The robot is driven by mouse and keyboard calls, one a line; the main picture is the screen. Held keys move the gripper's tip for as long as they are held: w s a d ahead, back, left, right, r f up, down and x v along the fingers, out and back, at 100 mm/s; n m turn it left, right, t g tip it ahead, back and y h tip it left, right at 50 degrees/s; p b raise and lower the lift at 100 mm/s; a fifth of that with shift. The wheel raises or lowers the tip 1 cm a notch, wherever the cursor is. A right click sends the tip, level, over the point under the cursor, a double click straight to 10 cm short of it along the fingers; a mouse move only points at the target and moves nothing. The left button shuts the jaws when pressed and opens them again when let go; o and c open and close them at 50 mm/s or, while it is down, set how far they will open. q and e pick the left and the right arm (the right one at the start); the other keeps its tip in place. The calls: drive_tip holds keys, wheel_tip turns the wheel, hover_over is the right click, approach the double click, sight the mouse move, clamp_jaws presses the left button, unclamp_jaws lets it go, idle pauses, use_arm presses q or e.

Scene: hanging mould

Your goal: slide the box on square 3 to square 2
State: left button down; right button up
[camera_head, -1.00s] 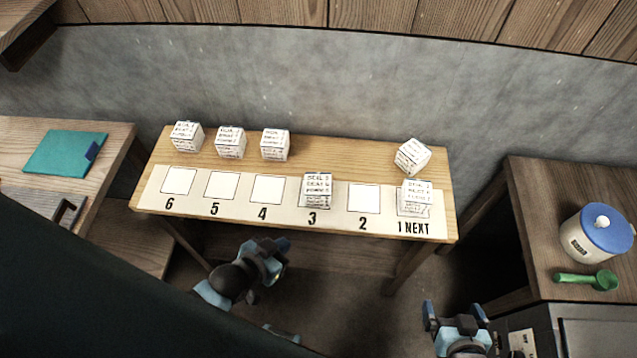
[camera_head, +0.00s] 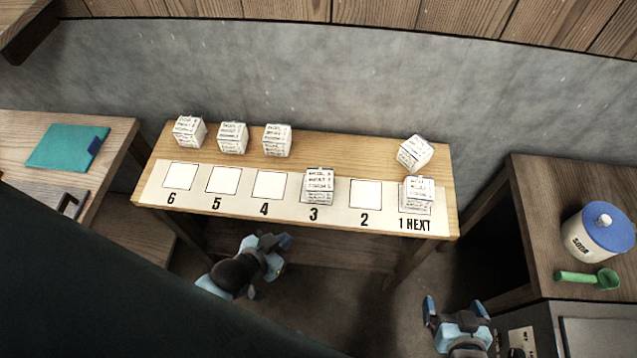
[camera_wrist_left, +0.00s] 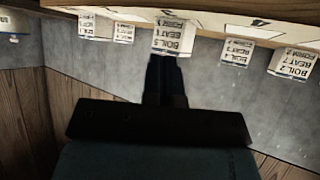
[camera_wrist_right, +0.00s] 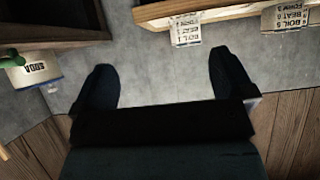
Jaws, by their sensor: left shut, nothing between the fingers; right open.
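The white box with printed lines (camera_head: 318,187) stands on square 3 of the numbered strip (camera_head: 340,208). Square 2 (camera_head: 365,195) is bare, just right of it. Another printed box (camera_head: 418,195) stands on square 1. My left gripper (camera_head: 284,241) is shut and empty, below the table's front edge and left of the square 3 box in the head view. In the left wrist view its closed fingers (camera_wrist_left: 166,62) point toward a printed box (camera_wrist_left: 174,36). My right gripper (camera_head: 456,304) is open and empty, in front of the table at lower right; its spread fingers also show in the right wrist view (camera_wrist_right: 163,75).
Several more printed boxes stand along the back of the table (camera_head: 340,150), one of them turned askew (camera_head: 414,153) behind square 1. Squares 4, 5 and 6 are bare. A soda jar (camera_head: 590,238) and green scoop (camera_head: 590,278) are on the right counter; a teal folder (camera_head: 66,147) lies at left.

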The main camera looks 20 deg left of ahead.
use_arm(q)
drive_tip(key=w+d+r+n+g+h+b, duration=0.35)
drive_tip(key=w+d+n+h+b, duration=0.4)
drive_tip(key=w+n, duration=0.45)
drive_tip(key=w+d+r+n+g+h+b, duration=0.2)
drive_tip(key=w+d+r+n+h+b, duration=0.2)
drive_tip(key=w+d+n+h+b, duration=0.55)
drive_tip(key=s+a+n+y+p, duration=0.2)
drive_tip(key=a, duration=0.9)
drive_tip(key=s+a+n+y+p, duration=0.1)
drive_tip(key=s+a, duration=0.2)
drive_tip(key=a, duration=0.9)
approach(320, 185)
drive_tip(key=shift+w+d+f, duration=0.35)
drive_tip(key=shift+w+d, duration=0.1)
drive_tip(key=shift+d, duration=0.15)
drive_tip(key=shift+w+d+f, duration=0.3)
drive_tip(key=shift+w+d, duration=0.1)
drive_tip(key=shift+d, duration=0.4)
drive_tip(key=shift+w+d+p, duration=0.15)
drive_tip(key=shift+d+p, duration=0.15)
use_arm(e)
wheel_tip(320, 185, down, 12)
drive_tip(key=shift+w+a, duration=0.3)
drive_tip(key=shift+a, duration=0.1)
